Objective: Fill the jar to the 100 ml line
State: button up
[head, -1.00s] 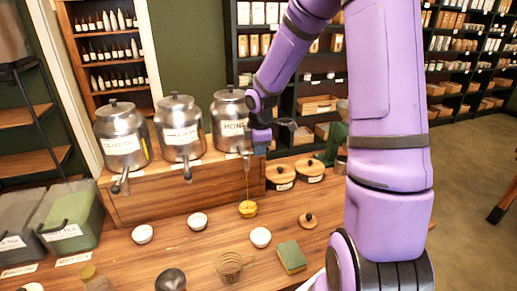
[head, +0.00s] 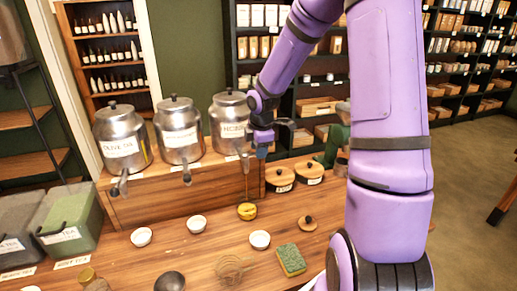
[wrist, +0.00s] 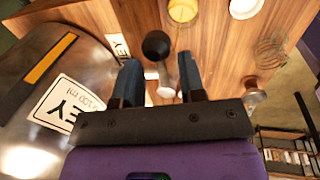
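The jar (head: 247,212) stands on the table under the honey canister's tap and looks filled with yellow honey; its line is too small to read. It also shows at the top of the wrist view (wrist: 183,10). The honey canister (head: 231,122) stands on the wooden riser, and a thin strand runs from its tap (head: 245,165) down to the jar. My gripper (head: 262,150) is beside the tap. In the wrist view my gripper (wrist: 160,75) has its two fingers apart, with a black knob (wrist: 156,44) between and just beyond the tips; contact cannot be told.
Two more steel canisters (head: 121,140) (head: 179,132) stand to the left on the riser (head: 220,181). White bowls (head: 260,239), a green sponge (head: 291,260), a wire strainer (head: 231,269) and lidded wooden pots (head: 280,180) stand around the jar.

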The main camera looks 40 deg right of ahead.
notch_tip(320, 180, up, 11)
jog(key=s, duration=0.2)
jog(key=shift+a+f, duration=0.2)
jog(key=shift+a, duration=0.1)
dwell(0.5)
